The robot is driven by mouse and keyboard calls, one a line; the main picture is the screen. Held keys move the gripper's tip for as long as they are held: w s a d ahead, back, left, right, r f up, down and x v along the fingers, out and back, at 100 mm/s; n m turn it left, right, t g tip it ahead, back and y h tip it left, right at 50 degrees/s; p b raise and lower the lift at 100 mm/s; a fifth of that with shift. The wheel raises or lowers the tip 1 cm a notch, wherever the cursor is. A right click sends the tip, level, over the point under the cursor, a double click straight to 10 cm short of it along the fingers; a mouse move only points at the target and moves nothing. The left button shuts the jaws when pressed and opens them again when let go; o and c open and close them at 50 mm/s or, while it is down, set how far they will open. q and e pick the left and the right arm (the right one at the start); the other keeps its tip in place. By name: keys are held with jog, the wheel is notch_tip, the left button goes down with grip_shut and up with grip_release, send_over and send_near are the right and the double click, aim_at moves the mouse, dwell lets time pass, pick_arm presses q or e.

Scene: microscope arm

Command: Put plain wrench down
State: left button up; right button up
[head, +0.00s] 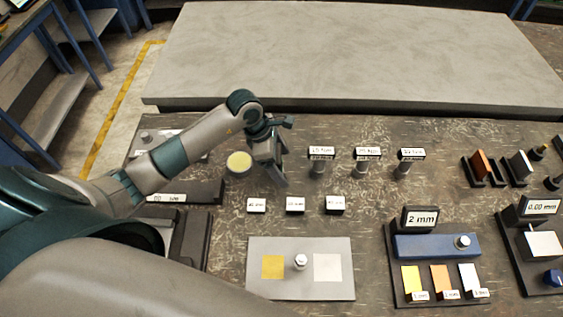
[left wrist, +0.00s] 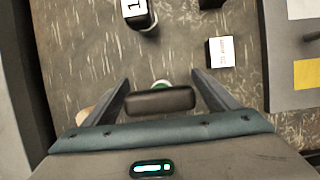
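My left gripper (head: 272,176) points down over the bench, just right of a round pale-yellow disc. In the left wrist view its two fingers (left wrist: 162,84) are closed against a dark rounded handle (left wrist: 160,101), which fills the gap between them. This looks like the plain wrench, seen end on. A small green and white part shows just beyond the handle; the rest is hidden. In the head view the gripper mostly hides the held piece, and I cannot tell whether it touches the bench. My right gripper is not in view.
The pale-yellow disc (head: 239,163) is close to the gripper. Posts with torque labels (head: 318,160) stand to the right, with small labelled blocks (head: 295,205) in front. A grey plate (head: 300,285) with a knob lies nearer me. A blue 2 mm fixture (head: 425,246) is further right.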

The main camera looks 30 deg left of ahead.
pick_arm(q)
jog(key=shift+r, duration=0.15)
jog(key=shift+a+r, duration=0.25)
jog(key=shift+r, duration=0.2)
jog(key=b+v, duration=0.4)
jog(key=v, duration=0.7)
jog(key=shift+s+d, duration=0.15)
